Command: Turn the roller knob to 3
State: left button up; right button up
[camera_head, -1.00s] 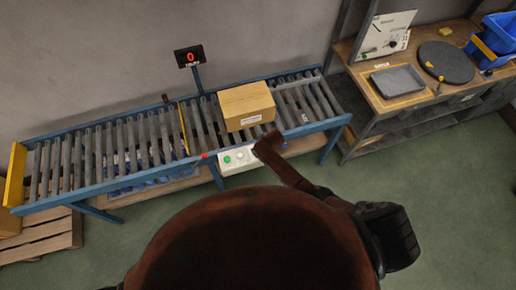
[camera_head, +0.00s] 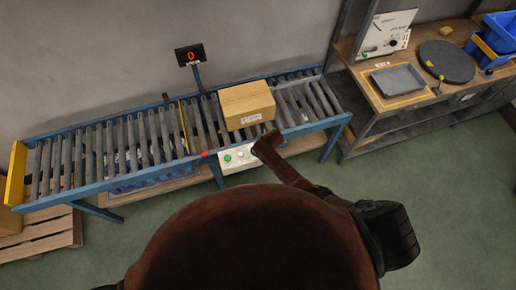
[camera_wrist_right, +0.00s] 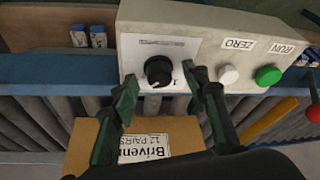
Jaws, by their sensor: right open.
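The roller knob (camera_wrist_right: 159,70) is a round black dial with a white pointer mark, on a white label on the grey control box (camera_wrist_right: 215,22). Its scale numbers are too small to read. My right gripper (camera_wrist_right: 168,92) is open in the right wrist view, one fingertip to the left of the knob and one to the right, with visible gaps. In the head view my right arm reaches the right end of the control box (camera_head: 238,158) and hides the knob. My left gripper is not in view.
A cardboard box (camera_head: 247,104) rests on the roller conveyor (camera_head: 120,145) behind the control box. The display (camera_head: 190,56) reads 0. Beside the knob are a white button (camera_wrist_right: 228,74), a green button (camera_wrist_right: 268,75) and a red-tipped lever (camera_wrist_right: 284,106). A bench (camera_head: 420,92) stands at right.

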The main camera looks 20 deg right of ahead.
jog(key=v, duration=1.2)
dwell(0.5)
jog(key=s+d+f+m+b, duration=0.1)
jog(key=s+d+f+b, duration=0.2)
jog(key=s+f, duration=0.55)
jog(key=s+d+f+m+g+h+b, duration=0.1)
jog(key=s+d+f+b, duration=0.25)
jog(key=f, duration=1.05)
jog(key=s+d+f+b, duration=0.2)
jog(key=s+d+f, duration=0.3)
jog(key=f, duration=0.6)
jog(key=s+d+f+b, duration=0.1)
jog(key=s+f+b, duration=0.1)
jog(key=s+f, duration=0.4)
jog(key=s+d+f+m+g+b, duration=0.1)
jog(key=s+f, duration=0.6)
jog(key=s, duration=0.9)
jog(key=s+d+f+g+h+b, duration=0.1)
jog(key=s+f+b, duration=0.3)
jog(key=s+f, duration=0.3)
jog(key=s, duration=0.4)
jog(key=shift+s+d, duration=0.25)
jog(key=shift+s, duration=0.1)
